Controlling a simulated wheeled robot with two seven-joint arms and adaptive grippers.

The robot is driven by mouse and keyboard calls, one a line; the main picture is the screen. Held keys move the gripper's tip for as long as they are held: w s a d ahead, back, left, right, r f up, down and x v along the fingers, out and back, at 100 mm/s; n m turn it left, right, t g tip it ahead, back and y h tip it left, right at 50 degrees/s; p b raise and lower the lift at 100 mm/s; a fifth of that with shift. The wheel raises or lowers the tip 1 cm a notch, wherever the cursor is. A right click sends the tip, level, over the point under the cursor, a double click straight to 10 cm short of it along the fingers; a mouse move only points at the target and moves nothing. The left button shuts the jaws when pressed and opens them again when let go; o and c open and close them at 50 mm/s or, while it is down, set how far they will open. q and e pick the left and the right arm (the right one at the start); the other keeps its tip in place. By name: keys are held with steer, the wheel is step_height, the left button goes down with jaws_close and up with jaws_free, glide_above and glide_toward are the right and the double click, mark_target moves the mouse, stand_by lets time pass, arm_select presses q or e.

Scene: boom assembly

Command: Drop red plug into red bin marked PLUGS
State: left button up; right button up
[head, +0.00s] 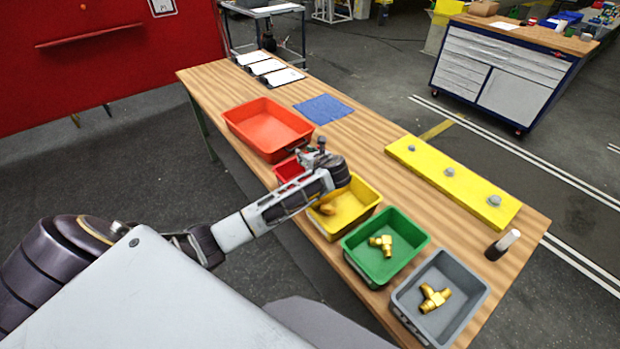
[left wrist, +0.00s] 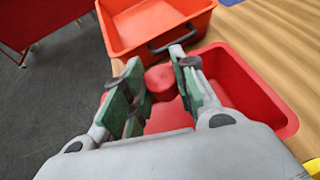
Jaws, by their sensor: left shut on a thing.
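The red plug (left wrist: 160,79) shows in the left wrist view as a small round red piece between the green pads of my left gripper (left wrist: 156,63). My left gripper is shut on it. The small red bin (left wrist: 245,82) lies below the plug in that view. In the head view my left gripper (head: 316,152) is over the small red bin (head: 285,174), and my arm hides much of this bin. The plug cannot be made out clearly in the head view. No PLUGS marking is readable. My right gripper is not in view.
A larger orange-red bin (head: 232,121) stands beyond the small one. Yellow (head: 372,192), green (head: 350,242) and grey (head: 401,304) bins with brass fittings line the near edge. A yellow bar (head: 432,170) and a dark bottle (head: 497,250) stand at the right.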

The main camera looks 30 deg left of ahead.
arm_select(q)
steer(key=shift+f, duration=1.5)
steer(key=o, duration=0.8)
steer(key=shift+o, duration=0.2)
steer(key=v, duration=1.2)
steer(key=shift+d, duration=0.1)
